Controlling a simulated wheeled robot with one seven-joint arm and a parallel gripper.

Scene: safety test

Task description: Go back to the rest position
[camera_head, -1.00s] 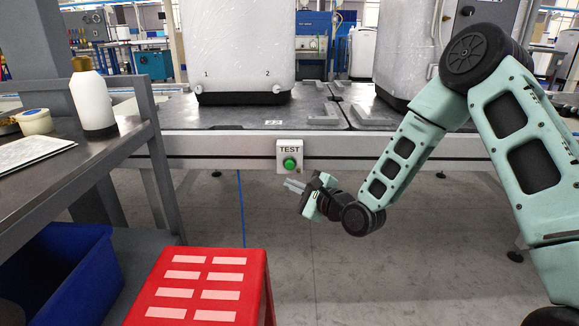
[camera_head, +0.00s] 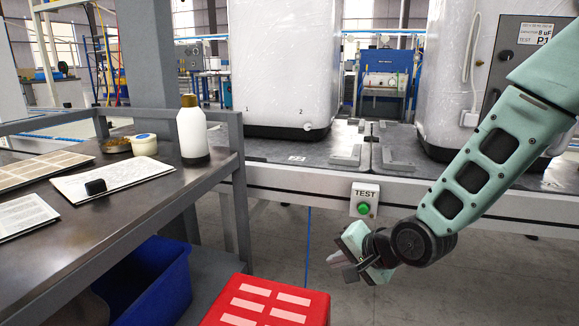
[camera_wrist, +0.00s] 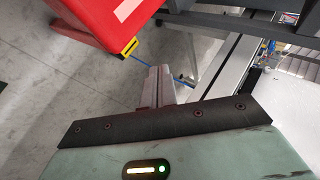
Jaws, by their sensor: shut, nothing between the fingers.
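My gripper (camera_head: 338,260) hangs over the floor in the head view, below and a little left of the green TEST button (camera_head: 364,209), apart from it. Its fingers are together with nothing between them. In the wrist view the closed fingers (camera_wrist: 159,86) point over the bare floor. My arm reaches in from the right side of the head view, with its upper part cut off by the frame edge.
A red stool (camera_head: 268,306) stands below left of my gripper; it also shows in the wrist view (camera_wrist: 104,18). A dark workbench (camera_head: 150,205) with a white bottle (camera_head: 192,135) and a blue bin (camera_head: 150,283) are at left. The conveyor's front rail (camera_head: 285,188) runs behind. Grey floor is free at lower right.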

